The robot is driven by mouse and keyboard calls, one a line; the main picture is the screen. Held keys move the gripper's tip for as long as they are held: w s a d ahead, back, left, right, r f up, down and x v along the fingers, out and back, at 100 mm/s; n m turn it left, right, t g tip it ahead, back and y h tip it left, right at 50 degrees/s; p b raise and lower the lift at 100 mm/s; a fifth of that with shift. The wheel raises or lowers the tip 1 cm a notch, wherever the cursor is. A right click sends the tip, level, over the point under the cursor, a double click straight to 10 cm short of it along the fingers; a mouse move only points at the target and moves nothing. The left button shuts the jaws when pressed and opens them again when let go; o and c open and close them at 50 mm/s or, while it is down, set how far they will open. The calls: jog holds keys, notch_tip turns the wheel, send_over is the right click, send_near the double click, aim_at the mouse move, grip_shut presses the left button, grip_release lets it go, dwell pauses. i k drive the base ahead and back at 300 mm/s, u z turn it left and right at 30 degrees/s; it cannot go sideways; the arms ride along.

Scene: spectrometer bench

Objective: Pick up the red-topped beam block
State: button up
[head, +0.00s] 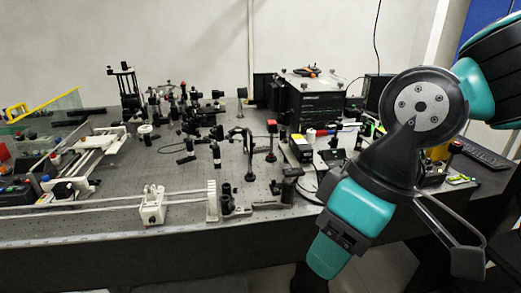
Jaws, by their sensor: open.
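The red-topped beam block (271,128) stands upright on the optical bench, a little right of the middle of the head view. Its top is a small dark block with a red face, on a thin dark post with a round base. My teal and black arm (360,205) reaches down at the right, in front of the bench's front edge. It is well apart from the block. My gripper itself cannot be made out; the visible arm ends in a teal section low in the picture.
The perforated bench (110,215) carries many black mounts and posts left of the block. A curved dark stand (248,150) is close on its left. A black box with yellow (301,149) is close on its right. A large black instrument (308,100) stands behind. A white rail crosses the front.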

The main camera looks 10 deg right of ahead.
aim_at(272, 125)
jog(key=u, duration=0.6)
jog(key=i, duration=1.25)
jog(key=z, duration=0.7)
